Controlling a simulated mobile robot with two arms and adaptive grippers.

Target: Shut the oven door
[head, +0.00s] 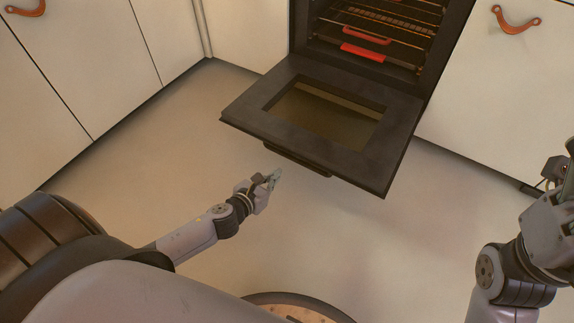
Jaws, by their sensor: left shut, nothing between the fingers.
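The oven (362,58) stands at the top middle of the head view, its cavity open. Its dark door (240,112) is folded down, about level, with a glass window (322,116) in it. A dark handle bar (297,159) shows along the door's near edge. My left gripper (274,178) is shut and empty, just in front of and below that edge near the handle. I cannot tell whether it touches the handle. My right gripper (568,172) is partly cut off at the right edge, far from the door; its fingers are not clear.
Oven racks with red front strips (362,52) sit inside the cavity. Pale cabinets with leather pulls (515,20) flank the oven, and another pull (25,8) is at the top left. The pale floor (175,140) around the door is clear.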

